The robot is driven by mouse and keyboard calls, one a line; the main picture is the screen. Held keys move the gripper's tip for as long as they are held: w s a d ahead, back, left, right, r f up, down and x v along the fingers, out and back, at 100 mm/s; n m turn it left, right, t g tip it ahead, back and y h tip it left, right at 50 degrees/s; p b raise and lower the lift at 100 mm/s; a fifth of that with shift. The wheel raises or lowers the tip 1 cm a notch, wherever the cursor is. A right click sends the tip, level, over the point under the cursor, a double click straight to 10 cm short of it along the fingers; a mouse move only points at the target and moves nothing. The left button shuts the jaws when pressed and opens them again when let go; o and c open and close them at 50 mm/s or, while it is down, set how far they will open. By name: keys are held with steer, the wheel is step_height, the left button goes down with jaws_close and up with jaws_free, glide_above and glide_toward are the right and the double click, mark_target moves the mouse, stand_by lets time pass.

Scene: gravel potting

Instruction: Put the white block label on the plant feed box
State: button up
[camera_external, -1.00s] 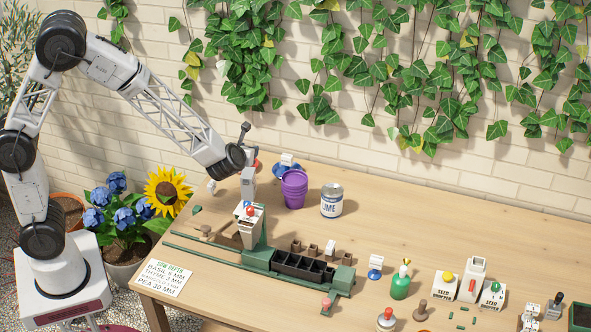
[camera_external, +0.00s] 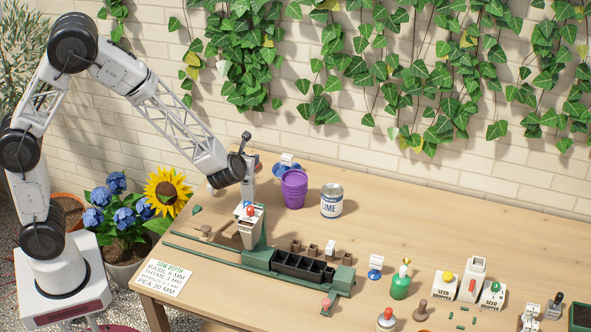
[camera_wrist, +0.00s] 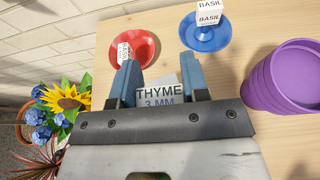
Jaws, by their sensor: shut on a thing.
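My gripper (camera_wrist: 160,76) is shut on a white block label (camera_wrist: 160,95) marked THYME 3 MM, held between its blue fingers in the wrist view. I cannot tell which container is the plant feed box. White boxes (camera_external: 445,284) stand at the right, at least one marked SEED.
A red dish (camera_wrist: 146,46) holds a white block. A blue stand (camera_wrist: 205,38) bears BASIL blocks. Purple pots (camera_external: 294,189) and a LIME tin (camera_external: 331,201) stand nearby. A white hopper (camera_external: 248,228) and green tray rig (camera_external: 258,258) are in front. The back right tabletop is clear.

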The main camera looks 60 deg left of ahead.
steer(key=shift+f, duration=0.1)
steer(key=o, duration=0.9)
steer(key=v, duration=1.2)
steer(key=shift+a, duration=0.1)
